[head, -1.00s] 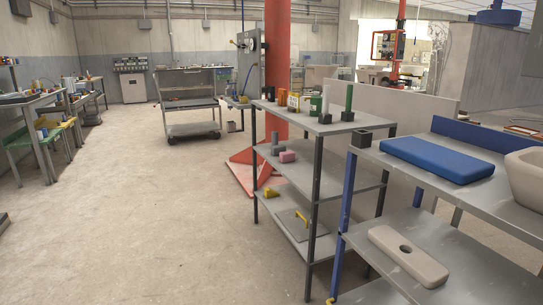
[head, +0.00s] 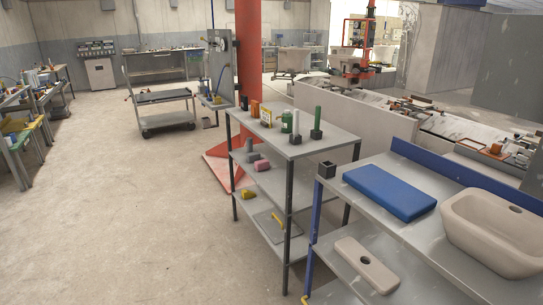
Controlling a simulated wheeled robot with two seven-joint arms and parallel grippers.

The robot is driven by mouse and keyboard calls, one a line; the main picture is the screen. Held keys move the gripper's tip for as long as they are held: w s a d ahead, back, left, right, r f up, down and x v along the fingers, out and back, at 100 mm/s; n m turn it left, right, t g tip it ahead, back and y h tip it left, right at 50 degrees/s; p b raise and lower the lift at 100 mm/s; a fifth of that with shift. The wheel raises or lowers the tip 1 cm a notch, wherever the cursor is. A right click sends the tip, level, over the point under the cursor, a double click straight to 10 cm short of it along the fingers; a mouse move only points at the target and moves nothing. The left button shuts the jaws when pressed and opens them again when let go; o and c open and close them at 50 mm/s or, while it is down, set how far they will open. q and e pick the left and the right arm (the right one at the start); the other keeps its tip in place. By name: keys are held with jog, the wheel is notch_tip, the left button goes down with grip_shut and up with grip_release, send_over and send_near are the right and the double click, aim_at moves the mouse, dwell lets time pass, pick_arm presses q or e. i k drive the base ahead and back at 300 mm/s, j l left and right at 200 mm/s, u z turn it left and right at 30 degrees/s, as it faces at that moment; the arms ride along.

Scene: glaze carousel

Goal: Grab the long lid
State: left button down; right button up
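A long beige lid (head: 366,264) with rounded ends and an oval hole lies flat on the lower shelf of the blue-legged bench at the lower right. A beige basin (head: 490,232) and a flat blue pad (head: 390,192) rest on the bench's upper surface above it. Neither of my grippers shows in the head view.
A grey shelf rack (head: 322,143) with small blocks and bottles stands left of the bench. A small dark square cup (head: 327,169) sits at the bench's left corner. A red column (head: 248,60) and a cart (head: 160,97) stand farther back. The floor at left is clear.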

aim_at(378, 276)
jog(key=z, duration=1.1)
